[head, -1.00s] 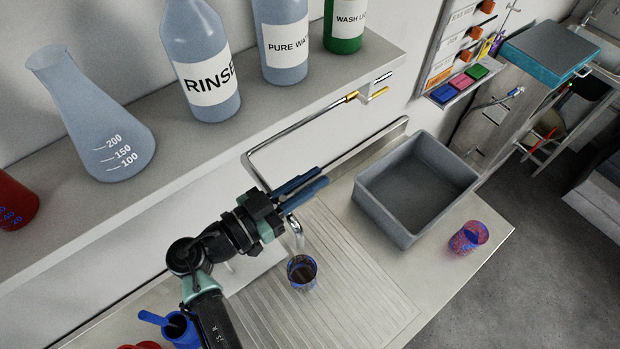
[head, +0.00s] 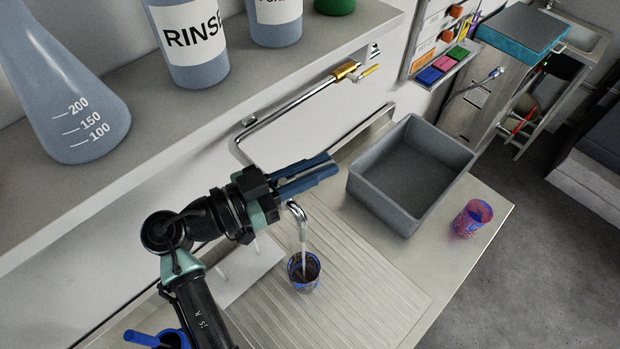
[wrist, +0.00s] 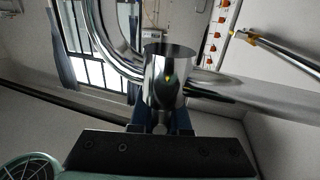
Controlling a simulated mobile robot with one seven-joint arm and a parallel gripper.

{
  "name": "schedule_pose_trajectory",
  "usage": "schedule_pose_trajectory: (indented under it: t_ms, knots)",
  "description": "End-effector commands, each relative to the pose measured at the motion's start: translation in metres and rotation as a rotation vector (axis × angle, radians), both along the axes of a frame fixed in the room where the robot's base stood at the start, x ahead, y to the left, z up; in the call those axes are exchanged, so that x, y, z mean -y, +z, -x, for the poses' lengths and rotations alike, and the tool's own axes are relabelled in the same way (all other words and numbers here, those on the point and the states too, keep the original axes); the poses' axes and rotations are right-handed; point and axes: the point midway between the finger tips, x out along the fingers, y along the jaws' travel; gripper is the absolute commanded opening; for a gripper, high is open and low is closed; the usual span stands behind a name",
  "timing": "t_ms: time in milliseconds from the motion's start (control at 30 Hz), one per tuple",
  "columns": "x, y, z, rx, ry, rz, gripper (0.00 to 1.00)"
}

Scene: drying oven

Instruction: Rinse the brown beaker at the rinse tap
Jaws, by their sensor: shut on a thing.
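A beaker (head: 303,284) with blue marks and a dark brown inside stands upright on the ribbed drainboard (head: 375,290), directly under the tap spout. The chrome rinse tap (head: 297,211) curves down over it, and a pale thin stream of water (head: 304,262) falls from the spout into the beaker. My gripper (head: 328,170) has its blue fingers close together at the tap, above and behind the beaker. In the wrist view the tap's chrome body (wrist: 166,75) fills the space ahead of the fingers, with a narrow stem reaching between them. The gripped part is mostly hidden.
A grey basin (head: 412,175) stands right of the drainboard, with a pink-and-blue cup (head: 472,218) beyond it near the counter edge. A shelf (head: 190,125) with a flask (head: 75,100) and bottles overhangs the left. A blue container (head: 170,338) sits at the lower left.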

Motion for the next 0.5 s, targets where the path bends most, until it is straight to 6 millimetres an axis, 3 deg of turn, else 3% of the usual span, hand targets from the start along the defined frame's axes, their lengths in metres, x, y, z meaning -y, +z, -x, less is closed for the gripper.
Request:
schedule_pose_trajectory:
  t_ms: [100, 500]
  knots:
    - [-0.0079, -0.0029, 0.0004, 0.004, -0.014, 0.003, 0.00]
    - [-0.0066, 0.0011, 0.0022, 0.000, -0.037, 0.002, 0.00]
